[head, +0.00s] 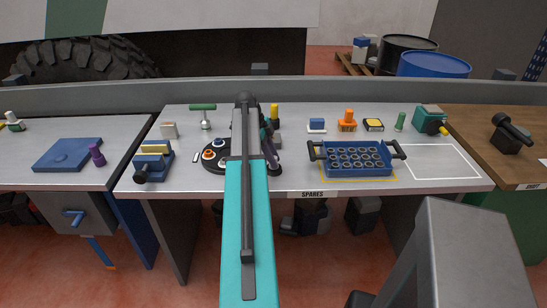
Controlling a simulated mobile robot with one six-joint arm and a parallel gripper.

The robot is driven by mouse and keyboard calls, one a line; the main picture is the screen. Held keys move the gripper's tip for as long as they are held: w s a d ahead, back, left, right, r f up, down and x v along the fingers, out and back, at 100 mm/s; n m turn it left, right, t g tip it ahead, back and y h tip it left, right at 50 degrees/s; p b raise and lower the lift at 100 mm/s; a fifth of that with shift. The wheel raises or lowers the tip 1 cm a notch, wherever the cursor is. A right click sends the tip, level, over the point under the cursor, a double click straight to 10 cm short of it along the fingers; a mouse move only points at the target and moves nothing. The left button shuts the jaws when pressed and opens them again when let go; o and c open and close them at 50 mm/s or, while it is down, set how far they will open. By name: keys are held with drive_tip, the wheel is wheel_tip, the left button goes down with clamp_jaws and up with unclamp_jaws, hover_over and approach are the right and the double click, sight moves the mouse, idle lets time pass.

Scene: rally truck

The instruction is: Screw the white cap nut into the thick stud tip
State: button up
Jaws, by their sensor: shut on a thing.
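A round black base (213,168) stands on the bench, left of my arm. Small orange and white round pieces (209,155) sit on it; its right part is behind my arm. I cannot make out for sure which piece is the white cap nut or the thick stud tip. My gripper (268,152) is partly in view as dark parts just right of my forearm, low over the bench at the right side of the base. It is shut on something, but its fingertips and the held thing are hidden.
A blue tray (386,173) with dark handles and several rings stands to the right. A blue-and-yellow vise (153,163) is at the left, a green-handled tool (204,116) behind the base. A white-outlined area (440,162) at the bench's right is clear.

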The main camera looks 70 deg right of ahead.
drive_tip(key=shift+w+d+m, duration=0.15)
drive_tip(key=shift+m, duration=0.25)
drive_tip(key=shift+m+y, duration=0.4)
drive_tip(key=shift+m, duration=0.4)
drive_tip(key=o, duration=0.7)
drive_tip(key=shift+n+h, duration=0.3)
drive_tip(key=shift+n, duration=0.6)
drive_tip(key=shift+a, duration=0.2)
drive_tip(key=shift+d+n+h, duration=0.1)
drive_tip(key=shift+n+h, duration=0.3)
drive_tip(key=shift+n, duration=0.4)
